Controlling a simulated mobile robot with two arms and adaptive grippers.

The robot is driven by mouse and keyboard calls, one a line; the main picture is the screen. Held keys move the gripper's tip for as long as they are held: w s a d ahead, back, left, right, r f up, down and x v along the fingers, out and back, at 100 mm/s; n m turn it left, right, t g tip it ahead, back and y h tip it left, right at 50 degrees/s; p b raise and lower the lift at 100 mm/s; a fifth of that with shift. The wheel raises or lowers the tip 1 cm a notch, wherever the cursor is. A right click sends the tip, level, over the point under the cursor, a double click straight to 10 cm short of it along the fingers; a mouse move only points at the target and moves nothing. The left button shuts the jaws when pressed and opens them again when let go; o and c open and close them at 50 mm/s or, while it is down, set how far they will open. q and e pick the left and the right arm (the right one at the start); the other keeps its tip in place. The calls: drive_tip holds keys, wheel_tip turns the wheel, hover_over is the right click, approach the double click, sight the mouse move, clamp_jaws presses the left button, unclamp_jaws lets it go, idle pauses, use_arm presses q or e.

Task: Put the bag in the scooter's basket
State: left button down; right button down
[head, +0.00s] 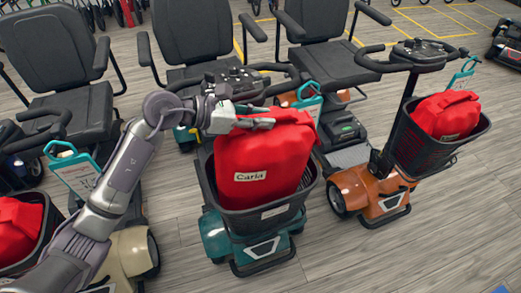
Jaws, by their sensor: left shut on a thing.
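A red bag (262,158) with a white label reading "Carla" is at the black basket (263,219) of the teal scooter (217,238). Its lower part is inside the basket rim and its upper part stands above it. My left gripper (262,120) is shut on the top of the bag, with its fingers at the upper edge. How far the bag reaches down inside the basket is hidden by the front wall. My right gripper is not in view.
An orange scooter (362,192) at the right has a basket with another red bag (446,114). A beige scooter (137,252) at the left also has a red bag (18,228) in front. Wood-look floor (410,258) is clear in front.

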use_arm(q)
wheel_tip(320, 180, down, 9)
idle(0.4)
drive_tip(key=shift+f, duration=0.2)
drive_tip(key=c, duration=1)
unclamp_jaws()
